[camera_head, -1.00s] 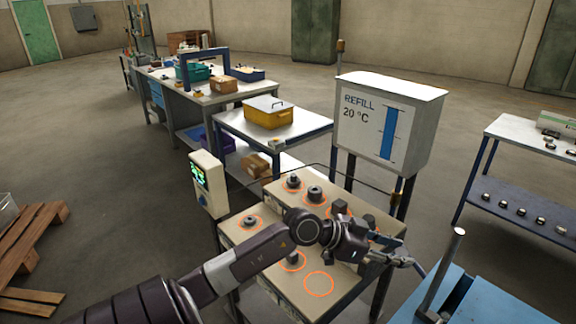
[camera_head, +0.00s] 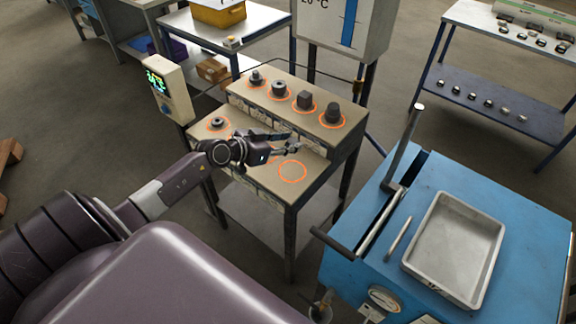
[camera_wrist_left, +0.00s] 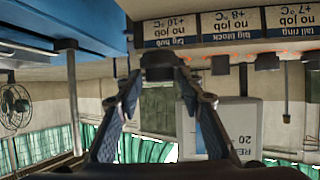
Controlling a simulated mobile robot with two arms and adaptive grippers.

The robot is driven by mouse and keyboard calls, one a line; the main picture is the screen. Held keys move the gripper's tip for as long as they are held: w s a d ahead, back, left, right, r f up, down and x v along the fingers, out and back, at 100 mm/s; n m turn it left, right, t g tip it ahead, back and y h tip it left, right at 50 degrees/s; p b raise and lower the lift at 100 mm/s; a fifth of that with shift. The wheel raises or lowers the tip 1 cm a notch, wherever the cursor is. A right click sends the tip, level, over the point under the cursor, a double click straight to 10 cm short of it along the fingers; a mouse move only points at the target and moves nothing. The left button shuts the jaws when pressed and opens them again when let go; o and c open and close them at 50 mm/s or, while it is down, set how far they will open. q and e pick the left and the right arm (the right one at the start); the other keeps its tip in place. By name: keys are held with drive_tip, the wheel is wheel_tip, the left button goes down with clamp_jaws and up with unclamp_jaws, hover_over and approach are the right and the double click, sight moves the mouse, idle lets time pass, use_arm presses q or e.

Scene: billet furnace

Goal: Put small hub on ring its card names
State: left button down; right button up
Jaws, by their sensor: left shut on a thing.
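The stepped ring stand (camera_head: 318,178) has orange rings on two levels. My left gripper (camera_head: 290,146) is over its lower level, shut on a small dark part (camera_wrist_left: 158,64), which shows between the fingertips in the left wrist view. I cannot tell from its shape whether it is the small hub. An empty ring (camera_head: 292,172) lies just in front of the gripper. A small dark hub-like part (camera_head: 217,123) sits on the lower left ring. Several dark parts stand on the upper rings. My right gripper is out of view.
A control box (camera_head: 168,88) stands at the stand's left and a "20 °C" panel (camera_head: 335,25) behind it. A blue cart (camera_head: 350,265) with a grey tray (camera_head: 455,245) and an upright post (camera_head: 404,145) is at the right. A shelf (camera_head: 500,100) with small parts is farther back.

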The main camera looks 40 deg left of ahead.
use_arm(q)
wheel_tip(320, 180, down, 6)
drive_tip(key=b, duration=0.2)
drive_tip(key=shift+w+f+b, duration=0.1)
drive_tip(key=shift+f+b, duration=0.15)
drive_tip(key=shift+b, duration=0.05)
wheel_tip(320, 180, down, 4)
drive_tip(key=b, duration=0.2)
drive_tip(key=shift+b, duration=0.35)
drive_tip(key=c, duration=1.3)
unclamp_jaws()
drive_tip(key=shift+f, duration=0.2)
